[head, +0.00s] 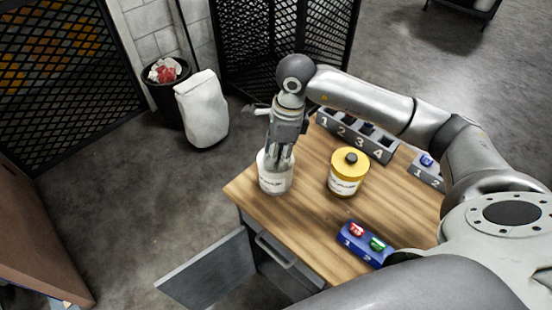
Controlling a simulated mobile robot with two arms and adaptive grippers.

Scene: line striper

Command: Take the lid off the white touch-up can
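The white touch-up can (274,184) stands upright near the left corner of the wooden table (299,232). My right gripper (278,163) points straight down over it, with its fingers at the top of the can. The fingers and the gripper body cover most of the can's top, so the lid is mostly hidden. The fingers look close together, but I cannot tell whether they are closed on the lid. My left gripper is not in view.
A yellow can (347,178) with a black knob stands close on the right. A numbered grey rack (357,136) lies behind it. A blue block (364,246) with a red and a green piece is in front. A cabinet door (208,272) hangs open below.

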